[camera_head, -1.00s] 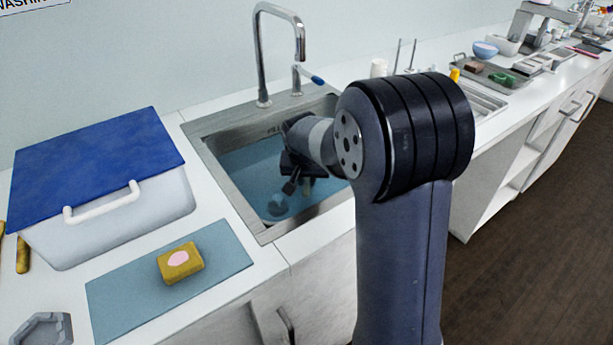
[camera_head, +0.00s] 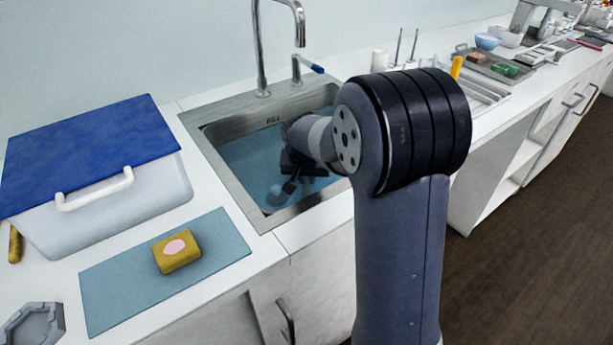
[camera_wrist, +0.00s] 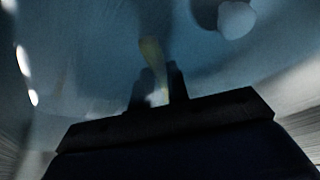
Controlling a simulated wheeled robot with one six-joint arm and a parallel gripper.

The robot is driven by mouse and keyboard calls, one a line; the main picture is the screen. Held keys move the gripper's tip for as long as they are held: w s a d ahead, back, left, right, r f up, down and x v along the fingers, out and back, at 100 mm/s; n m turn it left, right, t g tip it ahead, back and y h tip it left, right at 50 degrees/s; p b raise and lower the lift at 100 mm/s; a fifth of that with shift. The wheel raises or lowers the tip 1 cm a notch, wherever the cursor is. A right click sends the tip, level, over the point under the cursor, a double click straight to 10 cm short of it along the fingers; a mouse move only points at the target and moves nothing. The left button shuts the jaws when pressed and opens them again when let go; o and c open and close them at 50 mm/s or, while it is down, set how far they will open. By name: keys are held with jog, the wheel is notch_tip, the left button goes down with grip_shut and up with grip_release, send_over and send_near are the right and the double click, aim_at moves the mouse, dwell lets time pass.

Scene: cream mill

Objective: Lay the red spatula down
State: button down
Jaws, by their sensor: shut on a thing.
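My gripper (camera_head: 298,184) is down inside the sink basin, largely hidden by my arm in the head view. In the dark wrist view its two fingers (camera_wrist: 158,88) are shut on a narrow, pale yellowish strip (camera_wrist: 152,55). The strip's far end fades into the dark, and I cannot tell whether it is part of the red spatula. No red spatula can be made out clearly in either view.
The steel sink (camera_head: 240,185) has bluish water or floor and a tall tap (camera_head: 258,50) behind it. To its left are a blue mat (camera_head: 110,290) with a yellow sponge (camera_head: 176,253) and a blue-lidded box (camera_head: 120,215). Trays (camera_head: 480,98) stand right.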

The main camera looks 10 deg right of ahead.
jog(key=shift+f, duration=0.15)
jog(key=shift+f+b, duration=0.25)
jog(key=shift+b, duration=0.1)
dwell(0.3)
jog(key=c, duration=1.3)
grip_release()
jog(key=p+v, duration=0.1)
jog(key=v, duration=0.9)
jog(key=shift+s+a+r+p, duration=0.1)
jog(key=shift+s+r+p, duration=0.05)
jog(key=shift+r+p, duration=0.2)
